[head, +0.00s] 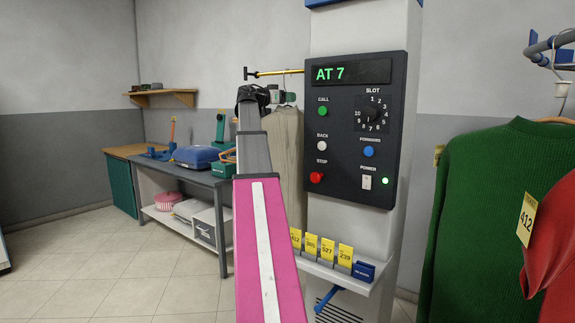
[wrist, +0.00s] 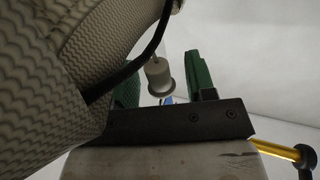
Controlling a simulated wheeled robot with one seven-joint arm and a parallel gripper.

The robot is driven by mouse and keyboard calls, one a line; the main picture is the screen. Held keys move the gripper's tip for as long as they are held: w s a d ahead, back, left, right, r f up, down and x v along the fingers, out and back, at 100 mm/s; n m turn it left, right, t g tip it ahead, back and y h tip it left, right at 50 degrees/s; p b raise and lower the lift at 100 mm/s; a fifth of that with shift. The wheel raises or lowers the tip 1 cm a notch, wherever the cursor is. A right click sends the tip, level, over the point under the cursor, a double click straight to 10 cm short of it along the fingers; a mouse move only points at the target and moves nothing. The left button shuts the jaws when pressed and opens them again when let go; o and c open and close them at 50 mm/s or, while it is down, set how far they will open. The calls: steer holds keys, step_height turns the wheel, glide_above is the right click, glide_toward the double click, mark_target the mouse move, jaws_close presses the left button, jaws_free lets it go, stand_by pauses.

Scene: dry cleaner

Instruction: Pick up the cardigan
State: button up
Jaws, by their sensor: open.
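A beige knitted garment, likely the cardigan (head: 289,150), hangs behind my arm, left of the control panel. In the wrist view its ribbed cloth (wrist: 50,70) fills the left side, close to my gripper.
A yellow rod (head: 275,72) runs above the garment. The control panel (head: 355,130) reads "AT 7". Yellow number tags (head: 327,248) stand on a ledge below. A green garment (head: 485,210) and a red one (head: 552,250) hang at right. A grey table (head: 190,176) stands left; open floor lies before it.

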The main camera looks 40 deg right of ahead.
jaws_close()
steer(key=shift+r, duration=0.15)
